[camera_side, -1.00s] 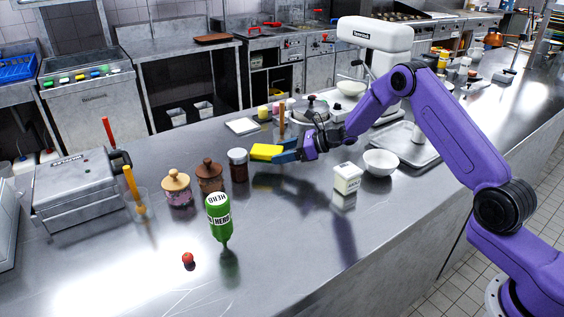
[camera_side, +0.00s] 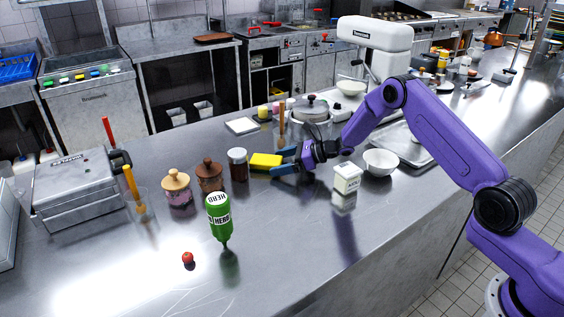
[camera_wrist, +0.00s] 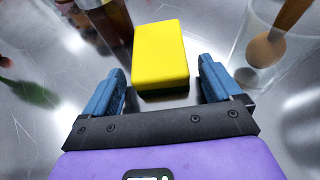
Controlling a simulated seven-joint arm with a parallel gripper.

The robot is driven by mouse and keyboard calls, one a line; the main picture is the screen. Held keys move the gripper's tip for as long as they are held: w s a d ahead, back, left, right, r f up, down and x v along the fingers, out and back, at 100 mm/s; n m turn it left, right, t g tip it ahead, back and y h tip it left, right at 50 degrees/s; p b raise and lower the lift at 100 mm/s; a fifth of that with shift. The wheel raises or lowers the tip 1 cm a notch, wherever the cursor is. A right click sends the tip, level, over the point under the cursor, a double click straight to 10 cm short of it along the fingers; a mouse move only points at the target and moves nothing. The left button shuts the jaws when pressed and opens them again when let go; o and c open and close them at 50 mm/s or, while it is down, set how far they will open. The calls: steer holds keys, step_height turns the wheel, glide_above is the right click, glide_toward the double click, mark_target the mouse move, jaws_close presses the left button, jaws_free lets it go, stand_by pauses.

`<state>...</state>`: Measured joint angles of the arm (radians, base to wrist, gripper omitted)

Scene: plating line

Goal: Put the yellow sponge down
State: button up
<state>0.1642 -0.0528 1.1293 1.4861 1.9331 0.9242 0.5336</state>
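My gripper (camera_side: 283,161) is low over the counter on the sponge's right side in the side view. Its blue fingers are spread wide. In the wrist view my gripper (camera_wrist: 163,80) has a finger on each side of the sponge's near end, with a gap on both sides.
A glass with a wooden spoon (camera_wrist: 274,48) stands close to the right finger in the wrist view. A white salt box (camera_side: 347,178) and white bowl (camera_side: 381,162) are right of my gripper. The front counter is mostly clear.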

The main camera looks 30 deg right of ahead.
steer(key=shift+d+r, duration=0.1)
steer(key=shift+r, duration=0.1)
steer(key=v, duration=1.2)
